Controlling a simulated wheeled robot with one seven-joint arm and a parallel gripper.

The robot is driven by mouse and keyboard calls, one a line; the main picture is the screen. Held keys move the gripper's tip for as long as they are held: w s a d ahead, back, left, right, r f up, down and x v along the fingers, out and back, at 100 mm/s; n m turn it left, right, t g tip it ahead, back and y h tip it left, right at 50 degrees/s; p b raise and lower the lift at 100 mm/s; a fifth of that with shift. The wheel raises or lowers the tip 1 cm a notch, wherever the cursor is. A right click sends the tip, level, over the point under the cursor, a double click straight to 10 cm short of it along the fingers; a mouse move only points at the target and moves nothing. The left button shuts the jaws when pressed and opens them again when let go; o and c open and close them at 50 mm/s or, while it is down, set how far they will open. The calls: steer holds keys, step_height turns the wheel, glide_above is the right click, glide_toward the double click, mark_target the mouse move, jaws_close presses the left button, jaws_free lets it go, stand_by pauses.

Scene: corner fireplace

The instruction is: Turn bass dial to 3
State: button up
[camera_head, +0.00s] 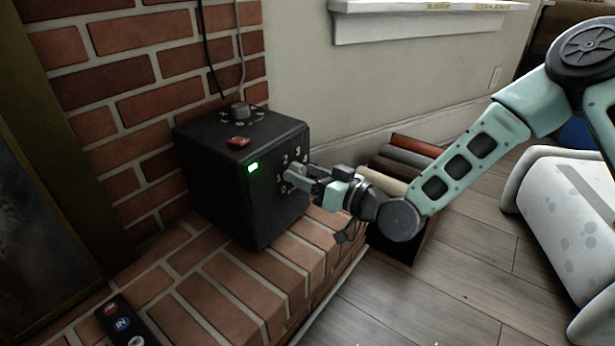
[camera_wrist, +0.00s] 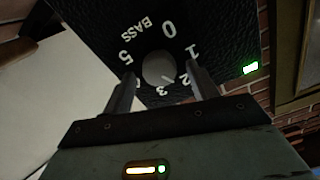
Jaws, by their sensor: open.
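The bass dial (camera_wrist: 158,68) is a grey round knob on the side of a black speaker box (camera_head: 225,185). The wrist view shows the word BASS and white numbers around it; one between 3 and 5 is mostly hidden by a finger. I cannot clearly tell which number the dial points at. In the head view the dial (camera_head: 298,170) is partly hidden by my gripper (camera_head: 303,181). My gripper is open, its two fingers on either side of the dial in the wrist view (camera_wrist: 163,76). Whether they touch it is unclear.
The box stands on a brick ledge (camera_head: 215,290) against a brick wall. Its top has another knob (camera_head: 240,110) and a small red item (camera_head: 238,142). A green light (camera_head: 252,168) glows on its front. A crate of records (camera_head: 405,160) stands behind my gripper.

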steer(key=shift+c, duration=0.3)
steer(key=c, duration=0.9)
steer(key=shift+c, duration=0.2)
steer(key=shift+m+p, duration=0.4)
steer(key=shift+p, duration=0.15)
steer(key=shift+r+m+p, duration=0.15)
steer(key=shift+m+p, duration=0.45)
steer(key=shift+p, duration=0.15)
steer(key=m+p, duration=0.3)
steer(key=shift+d+f+m+p, duration=0.15)
steer(key=shift+m+p, duration=0.65)
steer(key=shift+m, duration=0.6)
steer(key=shift+a+f+m+p, duration=0.15)
steer(key=shift+m+p, duration=0.65)
steer(key=shift+m, duration=0.6)
steer(key=shift+d, duration=0.1)
